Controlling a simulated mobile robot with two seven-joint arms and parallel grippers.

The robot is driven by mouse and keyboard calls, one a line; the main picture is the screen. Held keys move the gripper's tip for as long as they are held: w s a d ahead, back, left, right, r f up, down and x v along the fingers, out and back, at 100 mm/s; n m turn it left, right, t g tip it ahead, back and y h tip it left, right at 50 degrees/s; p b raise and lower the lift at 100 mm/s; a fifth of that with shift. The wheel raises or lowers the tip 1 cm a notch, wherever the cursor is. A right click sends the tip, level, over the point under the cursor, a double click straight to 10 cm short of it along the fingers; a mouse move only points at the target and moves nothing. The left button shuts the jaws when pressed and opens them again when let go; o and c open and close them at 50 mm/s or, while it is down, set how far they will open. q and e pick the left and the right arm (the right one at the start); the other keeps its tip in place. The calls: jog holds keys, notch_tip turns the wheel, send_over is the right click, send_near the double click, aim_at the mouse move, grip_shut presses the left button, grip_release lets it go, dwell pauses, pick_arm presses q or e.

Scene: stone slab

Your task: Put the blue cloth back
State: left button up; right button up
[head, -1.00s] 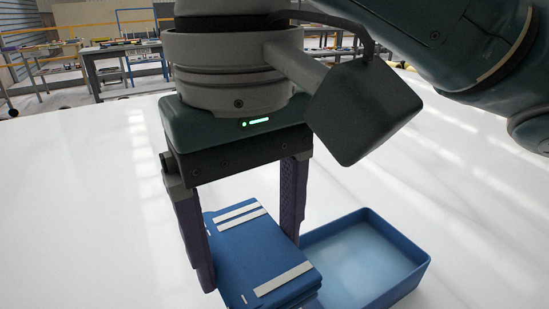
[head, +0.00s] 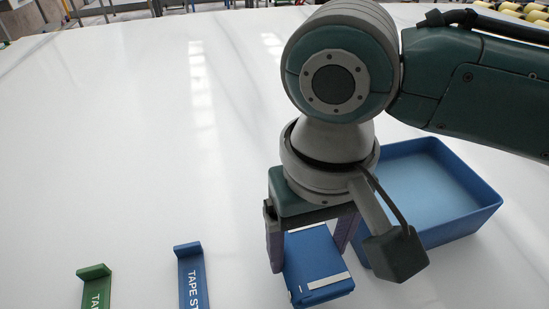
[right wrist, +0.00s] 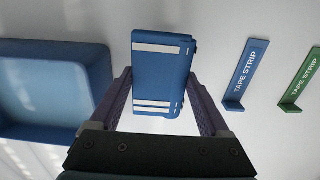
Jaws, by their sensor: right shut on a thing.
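The blue cloth (head: 318,270) is a folded block with white stripes, low in the head view. In the right wrist view the cloth (right wrist: 160,72) sits between both fingers. My right gripper (head: 308,256) points down and is shut on the cloth, one finger along each side. The gripper's fingers also show in the right wrist view (right wrist: 160,84). I cannot tell whether the cloth touches the white slab (head: 130,130). My left gripper is not in view.
An open blue tray (head: 478,213) stands right of the cloth; its visible inside is bare. It also shows in the right wrist view (right wrist: 104,72). To the left lie a blue "TAPE STRIP" marker (head: 190,272) and a green marker (head: 94,285). The slab's left side is clear.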

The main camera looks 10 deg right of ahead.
aim_at(310, 249)
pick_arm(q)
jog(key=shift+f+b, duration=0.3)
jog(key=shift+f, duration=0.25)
pick_arm(e)
notch_tip(310, 249, down, 3)
jog(key=shift+r, duration=0.1)
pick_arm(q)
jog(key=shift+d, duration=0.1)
pick_arm(e)
jog(key=shift+f, duration=0.3)
jog(key=o, duration=1.2)
jog(key=shift+c, duration=0.2)
jog(key=shift+r, duration=0.1)
